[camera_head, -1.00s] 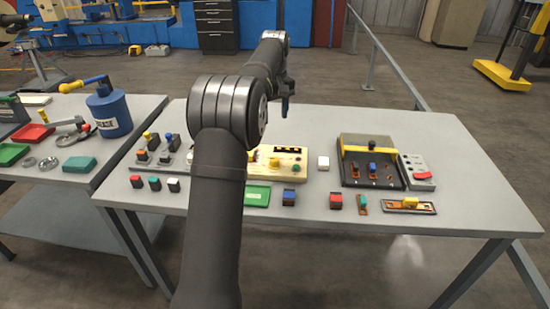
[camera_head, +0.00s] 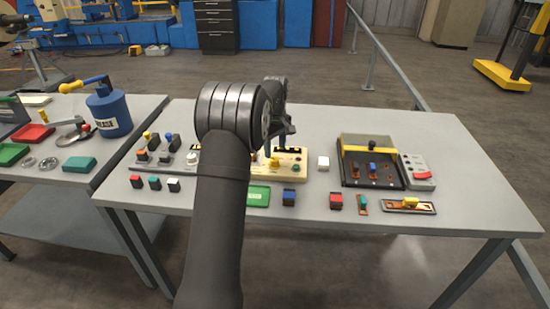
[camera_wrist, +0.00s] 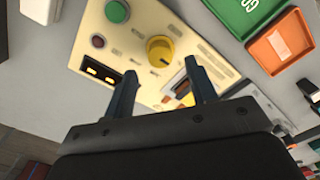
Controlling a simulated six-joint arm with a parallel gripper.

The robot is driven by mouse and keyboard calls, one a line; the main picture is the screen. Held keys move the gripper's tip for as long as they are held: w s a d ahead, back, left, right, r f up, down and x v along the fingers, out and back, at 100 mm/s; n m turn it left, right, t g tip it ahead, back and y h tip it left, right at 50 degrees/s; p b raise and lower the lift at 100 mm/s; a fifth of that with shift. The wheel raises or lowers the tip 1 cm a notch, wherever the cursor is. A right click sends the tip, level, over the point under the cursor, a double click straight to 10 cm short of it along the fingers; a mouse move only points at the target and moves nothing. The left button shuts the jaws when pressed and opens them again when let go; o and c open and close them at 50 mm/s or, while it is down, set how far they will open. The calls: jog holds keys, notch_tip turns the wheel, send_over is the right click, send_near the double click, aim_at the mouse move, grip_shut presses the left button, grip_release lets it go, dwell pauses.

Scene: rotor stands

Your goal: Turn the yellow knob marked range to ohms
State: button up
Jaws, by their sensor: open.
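The yellow knob (camera_wrist: 160,49) sits on a cream panel (camera_wrist: 88,40) in the wrist view, with a dark pointer mark on it; its labels are too small to read. It also shows in the head view as a yellow spot (camera_head: 274,162) on the panel at the middle of the table, just below my gripper (camera_head: 282,130). In the wrist view my gripper (camera_wrist: 160,83) is open. Its two dark blue fingers stand apart and empty, with the knob beyond and between their tips. I see no contact with the knob.
The panel also carries a green button (camera_wrist: 117,12) and a dark display (camera_wrist: 101,73). A green tray (camera_wrist: 248,14) and an orange tray (camera_wrist: 281,43) lie beside it. A black switch box (camera_head: 370,162) stands further right on the table. The table's back right is clear.

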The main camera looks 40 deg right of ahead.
aim_at(275, 159)
jog(key=shift+f, duration=2.4)
jog(key=c, duration=1)
